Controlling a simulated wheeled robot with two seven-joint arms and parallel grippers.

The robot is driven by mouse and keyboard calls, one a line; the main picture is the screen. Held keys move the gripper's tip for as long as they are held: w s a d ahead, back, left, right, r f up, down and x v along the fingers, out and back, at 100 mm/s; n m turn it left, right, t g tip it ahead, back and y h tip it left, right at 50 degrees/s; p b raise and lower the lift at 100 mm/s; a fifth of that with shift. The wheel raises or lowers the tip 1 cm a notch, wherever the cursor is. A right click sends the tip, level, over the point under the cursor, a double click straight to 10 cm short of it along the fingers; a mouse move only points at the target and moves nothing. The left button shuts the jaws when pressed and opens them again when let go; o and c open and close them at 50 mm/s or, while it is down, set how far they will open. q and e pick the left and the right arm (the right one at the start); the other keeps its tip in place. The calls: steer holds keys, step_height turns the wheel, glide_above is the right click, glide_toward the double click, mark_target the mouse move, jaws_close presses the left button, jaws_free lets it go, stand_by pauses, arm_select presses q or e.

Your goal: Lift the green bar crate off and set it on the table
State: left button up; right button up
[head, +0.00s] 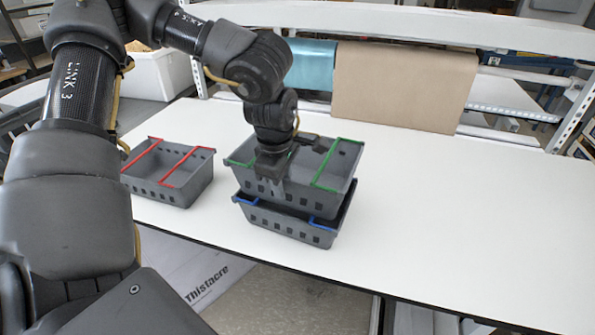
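The grey crate with green bars (336,165) sits on top of a grey crate with blue bars (287,223) on the white table, right of the picture's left arm. My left gripper (272,185) reaches down over the green bar crate at its left part, near the left green bar. Its fingers are partly hidden by the wrist and crate, so I cannot tell whether they hold the bar or the crate. My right gripper is not in view.
A grey crate with red bars (168,178) stands on the white table (440,220) to the left of the stack. The table to the right of the stack is clear. A brown sheet (400,88) and a teal sheet (311,65) hang at the back.

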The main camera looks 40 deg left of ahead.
arm_select(q)
steer(key=shift+f, duration=0.2)
steer(key=shift+s, duration=0.1)
steer(key=shift+c, duration=0.2)
jaws_close()
stand_by(1.1)
